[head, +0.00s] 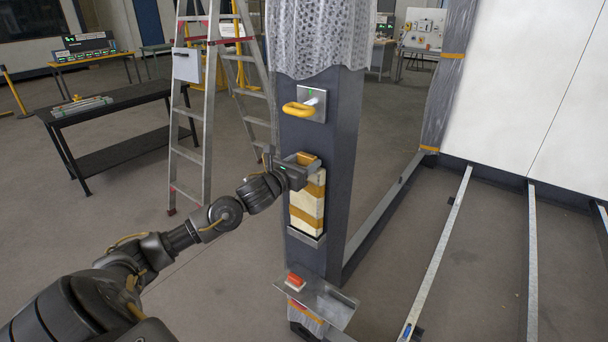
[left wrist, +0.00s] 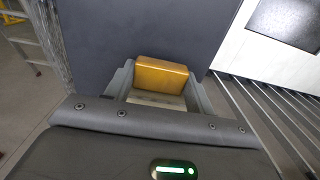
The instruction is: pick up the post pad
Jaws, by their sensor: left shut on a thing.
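The post pad (head: 308,208) is a tall cream block with orange-yellow bands, upright against the front of the dark post (head: 345,140). Its lower end is at a small metal ledge (head: 306,237); I cannot tell if it rests there or is just clear. My left gripper (head: 303,166) is shut on the pad's upper part. In the left wrist view the pad's orange end (left wrist: 161,76) sits between the two fingers of my left gripper (left wrist: 160,88). My right gripper is in neither view.
A yellow handle (head: 298,109) on a metal plate is above the pad. A metal shelf (head: 325,300) with an orange-red item (head: 295,281) juts out below. A stepladder (head: 195,120) and a black table (head: 110,120) stand left. Floor rails (head: 440,250) lie right.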

